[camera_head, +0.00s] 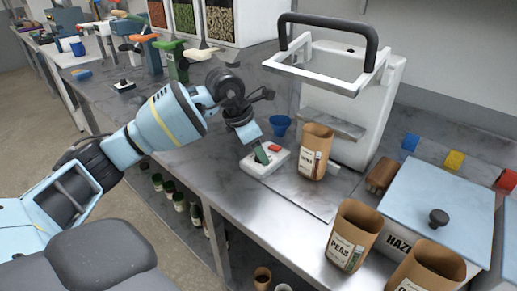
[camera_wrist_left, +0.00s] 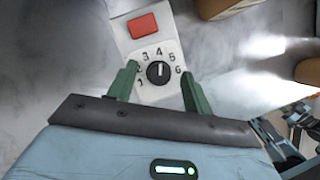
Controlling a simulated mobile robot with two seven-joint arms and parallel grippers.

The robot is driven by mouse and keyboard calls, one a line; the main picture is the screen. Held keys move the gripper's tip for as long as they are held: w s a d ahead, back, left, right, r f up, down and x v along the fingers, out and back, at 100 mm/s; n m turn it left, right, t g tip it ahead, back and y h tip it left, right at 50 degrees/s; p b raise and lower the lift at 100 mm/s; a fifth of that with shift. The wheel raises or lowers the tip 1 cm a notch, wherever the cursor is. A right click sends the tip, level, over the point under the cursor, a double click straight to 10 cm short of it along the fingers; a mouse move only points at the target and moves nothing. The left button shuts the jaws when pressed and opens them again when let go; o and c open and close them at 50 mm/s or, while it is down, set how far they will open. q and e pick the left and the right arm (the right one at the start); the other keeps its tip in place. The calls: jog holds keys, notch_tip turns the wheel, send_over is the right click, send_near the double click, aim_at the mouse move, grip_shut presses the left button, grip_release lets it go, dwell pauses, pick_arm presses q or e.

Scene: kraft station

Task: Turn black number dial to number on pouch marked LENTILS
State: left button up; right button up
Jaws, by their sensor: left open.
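In the left wrist view, a black number dial (camera_wrist_left: 158,72) sits on a white box with a red button (camera_wrist_left: 142,25). Numbers 1 to 6 ring the dial, and its white mark points roughly at 4. My left gripper (camera_wrist_left: 160,69) is open, its green fingers on either side of the dial, apart from it as far as I can tell. In the head view, the gripper (camera_head: 261,156) is over the white box (camera_head: 277,171) and hides the dial. A brown pouch (camera_head: 318,140) stands right of the box; its label is too small to read. No LENTILS label is readable. My right gripper is not in view.
A pouch marked PEAS (camera_head: 349,247) and another brown pouch (camera_head: 437,262) stand at the front right. A white machine with a black handle (camera_head: 330,28) stands behind. A blue cup (camera_head: 280,125) is behind the box. A large lidded bin (camera_head: 432,198) is at the right.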

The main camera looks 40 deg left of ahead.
pick_arm(q)
jog(key=c, duration=1)
jog(key=shift+o, duration=0.2)
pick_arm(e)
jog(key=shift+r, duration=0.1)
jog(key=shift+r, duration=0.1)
